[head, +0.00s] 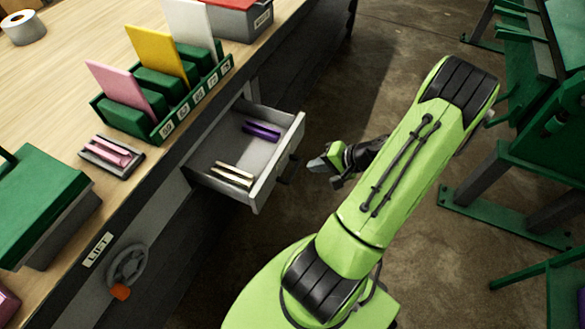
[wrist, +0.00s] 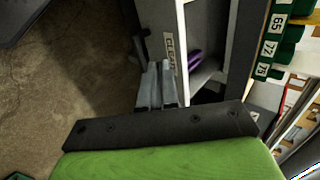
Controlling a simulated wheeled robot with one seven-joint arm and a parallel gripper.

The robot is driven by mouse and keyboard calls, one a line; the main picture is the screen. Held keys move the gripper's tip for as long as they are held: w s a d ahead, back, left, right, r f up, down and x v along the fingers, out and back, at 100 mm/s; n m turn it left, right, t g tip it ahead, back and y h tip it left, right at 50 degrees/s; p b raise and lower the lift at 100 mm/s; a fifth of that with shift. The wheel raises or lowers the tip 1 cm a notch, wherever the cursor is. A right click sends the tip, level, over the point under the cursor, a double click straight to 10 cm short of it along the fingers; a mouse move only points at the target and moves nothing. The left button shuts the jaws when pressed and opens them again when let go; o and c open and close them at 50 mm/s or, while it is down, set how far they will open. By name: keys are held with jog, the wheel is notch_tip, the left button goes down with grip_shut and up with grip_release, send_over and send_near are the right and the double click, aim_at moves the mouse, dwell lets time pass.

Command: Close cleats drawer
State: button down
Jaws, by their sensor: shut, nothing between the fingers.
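The cleats drawer (head: 262,193) stands pulled out from the bench front in the head view. It is grey, with purple pieces (head: 262,131) and cream pieces (head: 232,176) lying inside. Its dark handle (head: 288,170) is on the front panel. In the wrist view the drawer's front (wrist: 170,25) carries a label of which "CLEA" can be read. My gripper (head: 317,164) is just outside the drawer front, beside the handle. In the wrist view my gripper's fingers (wrist: 157,68) are together, empty, close to the label. I cannot tell whether they touch the drawer.
A green rack (head: 165,128) with coloured cards stands on the bench (head: 60,62) above the drawer. A small tray (head: 112,168) with pink pieces is nearby. A handwheel (head: 127,265) sits on the bench front below "LIFT". Green stands (head: 520,180) are at right, with open floor between.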

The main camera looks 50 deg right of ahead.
aim_at(275, 166)
jog(key=b+x, duration=0.1)
jog(key=x, duration=0.2)
jog(key=w+r+b+x, duration=0.1)
jog(key=x, duration=0.3)
jog(key=b+x, duration=0.1)
jog(key=x, duration=0.3)
jog(key=shift+w+a+r, duration=0.2)
jog(key=shift+a+r, duration=0.15)
jog(key=shift+w+a, duration=0.1)
jog(key=shift+w, duration=0.25)
